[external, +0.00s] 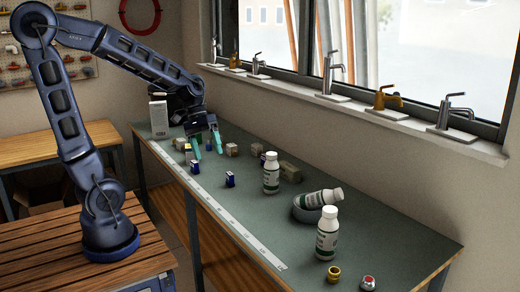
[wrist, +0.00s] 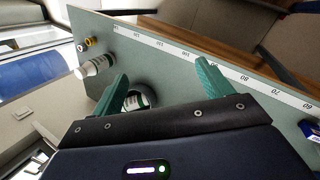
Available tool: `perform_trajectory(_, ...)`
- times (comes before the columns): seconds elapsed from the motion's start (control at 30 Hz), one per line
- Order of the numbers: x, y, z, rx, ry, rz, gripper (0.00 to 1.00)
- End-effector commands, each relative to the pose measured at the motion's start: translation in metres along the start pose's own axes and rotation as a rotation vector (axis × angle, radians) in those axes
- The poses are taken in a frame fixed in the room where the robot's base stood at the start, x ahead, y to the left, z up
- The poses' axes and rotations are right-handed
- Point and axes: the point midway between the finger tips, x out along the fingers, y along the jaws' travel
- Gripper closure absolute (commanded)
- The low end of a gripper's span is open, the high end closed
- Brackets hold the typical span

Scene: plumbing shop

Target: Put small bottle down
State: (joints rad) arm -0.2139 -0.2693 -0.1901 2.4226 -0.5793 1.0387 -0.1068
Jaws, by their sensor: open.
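Three white bottles with green labels are on the grey-green bench in the external view. One bottle (external: 270,173) stands upright mid-bench, and another (external: 327,233) stands near the right end. Which one is the small bottle is unclear. My gripper (external: 207,145) is open and empty over the far left part of the bench, apart from the bottles. In the wrist view, my gripper (wrist: 162,70) shows spread green fingers.
Small boxes (external: 231,150) and blue items (external: 230,180) lie around mid-bench. A white ruler strip (external: 215,206) runs along the front edge. A brass fitting (external: 334,273) and a red-topped fitting (external: 368,283) sit at the near right. Taps line the windowsill (external: 370,113).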

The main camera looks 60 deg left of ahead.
Motion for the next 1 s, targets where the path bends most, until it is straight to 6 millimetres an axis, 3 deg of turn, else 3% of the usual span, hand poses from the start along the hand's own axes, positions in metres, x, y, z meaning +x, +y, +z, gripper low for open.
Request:
perform_trajectory(0.3,-0.048,-0.041,0.039,0.26,0.21,-0.167,0.21)
perform_trajectory(0.6,-0.089,-0.08,0.065,0.46,0.389,-0.298,0.21)
perform_trajectory(1.0,-0.103,-0.096,0.073,0.528,0.451,-0.347,0.21)
